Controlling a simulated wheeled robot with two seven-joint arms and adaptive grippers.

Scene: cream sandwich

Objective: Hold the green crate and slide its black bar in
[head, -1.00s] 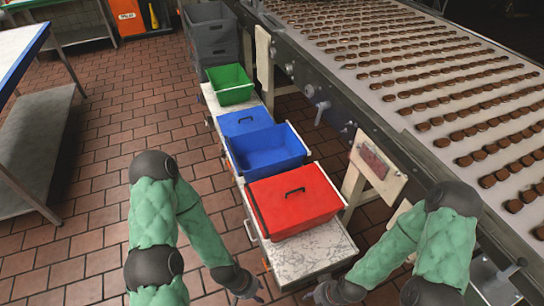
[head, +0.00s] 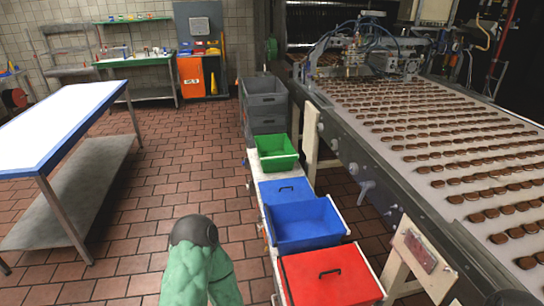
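The green crate (head: 276,151) stands open at the far end of the low bench, beyond the blue crates. No black bar can be made out on it at this distance. My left arm shows only as a green sleeve at the bottom, and its gripper is below the picture. My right gripper is also out of the picture. Both grippers are well short of the green crate.
A blue lidded crate (head: 286,190), an open blue crate (head: 305,224) and a red lidded crate (head: 330,276) line the bench nearer me. Grey crates (head: 265,98) stack behind. The conveyor (head: 430,130) runs along the right. Tiled floor (head: 150,215) is free on the left.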

